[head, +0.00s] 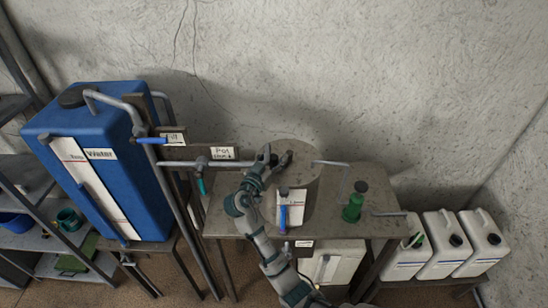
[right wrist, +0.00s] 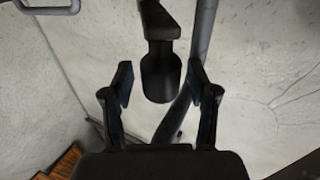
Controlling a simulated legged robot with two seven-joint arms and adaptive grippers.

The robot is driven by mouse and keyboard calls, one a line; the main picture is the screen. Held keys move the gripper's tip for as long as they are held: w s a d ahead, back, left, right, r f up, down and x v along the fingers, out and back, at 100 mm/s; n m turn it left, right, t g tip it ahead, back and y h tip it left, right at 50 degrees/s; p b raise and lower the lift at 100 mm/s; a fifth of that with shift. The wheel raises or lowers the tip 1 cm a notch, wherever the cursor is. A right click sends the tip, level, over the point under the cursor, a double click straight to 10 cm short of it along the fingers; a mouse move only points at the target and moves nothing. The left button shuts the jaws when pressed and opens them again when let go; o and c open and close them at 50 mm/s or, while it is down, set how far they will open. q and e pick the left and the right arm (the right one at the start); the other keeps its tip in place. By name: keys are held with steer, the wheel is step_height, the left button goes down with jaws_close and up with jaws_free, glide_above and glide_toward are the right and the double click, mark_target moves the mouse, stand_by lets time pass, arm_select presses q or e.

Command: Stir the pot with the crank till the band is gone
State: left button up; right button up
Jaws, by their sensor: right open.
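The pot (head: 318,176) looks like a wide grey-brown drum on the table, with a pale gauge panel (head: 291,222) and a blue strip at its front. No distinct band can be made out. My right gripper (head: 277,154) is over the pot's top, its fingers spread. In the right wrist view, a dark rounded handle (right wrist: 160,78), perhaps the crank's, shows between the open fingertips of my right gripper (right wrist: 160,82); I cannot tell if they touch it. The rest of the crank is hard to make out behind my gripper. My left gripper is not in view.
A blue water tank (head: 140,185) stands at the left, with a grey pipe (head: 200,163) running toward the pot. A thin bent rod (head: 331,163) and a green bottle (head: 352,209) are right of the pot. White jugs (head: 442,258) stand at the right.

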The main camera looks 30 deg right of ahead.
steer(key=shift+a+r, duration=0.1)
steer(key=shift+a, duration=0.25)
jaws_close()
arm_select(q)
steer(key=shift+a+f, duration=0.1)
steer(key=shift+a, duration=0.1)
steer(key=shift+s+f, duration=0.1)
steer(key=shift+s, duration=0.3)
arm_select(e)
steer(key=shift+d+t, duration=0.1)
steer(key=shift+t, duration=0.2)
